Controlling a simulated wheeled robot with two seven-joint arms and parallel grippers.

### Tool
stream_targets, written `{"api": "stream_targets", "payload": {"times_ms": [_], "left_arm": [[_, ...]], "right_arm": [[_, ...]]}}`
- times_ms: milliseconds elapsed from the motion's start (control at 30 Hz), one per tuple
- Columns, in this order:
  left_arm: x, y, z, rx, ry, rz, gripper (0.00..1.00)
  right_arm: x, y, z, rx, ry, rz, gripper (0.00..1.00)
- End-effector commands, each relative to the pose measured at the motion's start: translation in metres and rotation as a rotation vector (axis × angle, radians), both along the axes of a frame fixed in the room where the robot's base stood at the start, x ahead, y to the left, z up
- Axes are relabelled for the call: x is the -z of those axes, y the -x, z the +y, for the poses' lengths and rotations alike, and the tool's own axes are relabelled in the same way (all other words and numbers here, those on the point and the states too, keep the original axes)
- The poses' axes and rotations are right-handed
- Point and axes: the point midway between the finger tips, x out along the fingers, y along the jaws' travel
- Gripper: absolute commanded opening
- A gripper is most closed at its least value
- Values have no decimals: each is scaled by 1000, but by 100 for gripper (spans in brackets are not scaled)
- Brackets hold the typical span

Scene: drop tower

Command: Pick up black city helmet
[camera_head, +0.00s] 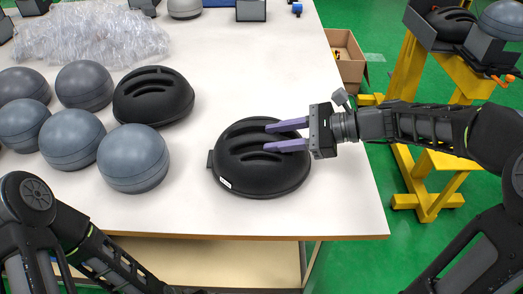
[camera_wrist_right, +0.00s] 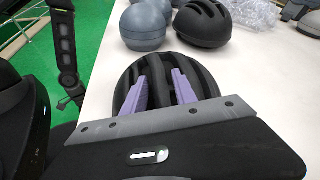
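A black helmet (camera_head: 240,172) with long vents and a small white label rests on the white table near its front right. My right gripper (camera_head: 276,136) reaches over it from the right. Its two purple fingers are spread apart, with their tips at the helmet's vents. In the right wrist view the fingers lie over the helmet (camera_wrist_right: 158,75) with a black rib between them; I cannot tell how deep they sit. A second black helmet (camera_head: 153,95) stands further back left and also shows in the right wrist view (camera_wrist_right: 202,24). My left gripper is out of view.
Several grey round helmets (camera_head: 133,158) stand close together left of the black ones. Clear plastic wrap (camera_head: 92,35) lies at the back left. A yellow stand (camera_head: 412,165) with dark bins is right of the table. The table (camera_head: 240,60) is bare behind the front helmet.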

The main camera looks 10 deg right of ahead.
Motion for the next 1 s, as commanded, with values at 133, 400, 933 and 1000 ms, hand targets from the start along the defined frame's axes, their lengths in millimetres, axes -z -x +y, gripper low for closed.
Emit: {"api": "stream_targets", "payload": {"times_ms": [133,400,933,1000], "left_arm": [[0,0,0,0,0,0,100],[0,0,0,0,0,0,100],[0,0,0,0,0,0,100],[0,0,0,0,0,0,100]], "right_arm": [[0,0,0,0,0,0,34],[0,0,0,0,0,0,34],[0,0,0,0,0,1,2],[0,0,0,0,0,1,0]]}}
